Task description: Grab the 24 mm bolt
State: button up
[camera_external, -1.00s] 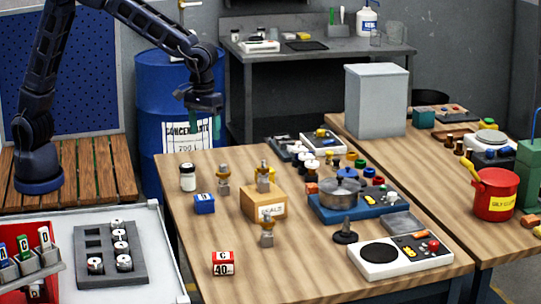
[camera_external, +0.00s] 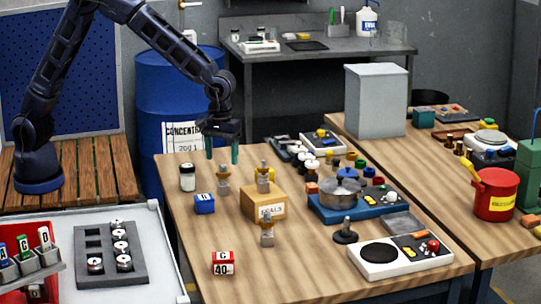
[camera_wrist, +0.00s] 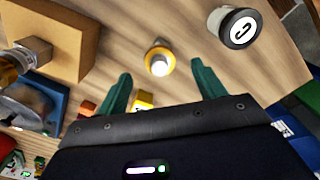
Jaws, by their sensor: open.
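Several bolt-like pieces with grey blocky bases and brass-coloured upper parts stand on the wooden table; I cannot read their sizes. One bolt (camera_external: 223,181) stands left of the lettered box, another bolt (camera_external: 263,177) is at the box, and a third bolt (camera_external: 267,233) stands in front of it. My gripper (camera_external: 221,156) is open and empty, pointing down above the left bolt. In the wrist view, a round-topped brass piece (camera_wrist: 160,61) shows just beyond and between my open fingertips (camera_wrist: 160,78), apart from them.
A white-capped jar (camera_external: 187,177) stands close left; its lid marked C (camera_wrist: 238,27) shows in the wrist view. The tan box (camera_external: 265,208), a blue block (camera_external: 204,204) and a pot (camera_external: 341,191) are nearby. The table's front left is mostly clear around a red block (camera_external: 222,263).

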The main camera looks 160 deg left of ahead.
aim_at(223, 165)
jog(key=f, duration=0.4)
jog(key=shift+s+a+f, duration=0.1)
jog(key=shift+a+f, duration=0.1)
jog(key=shift+f, duration=0.05)
jog(key=shift+c, duration=0.2)
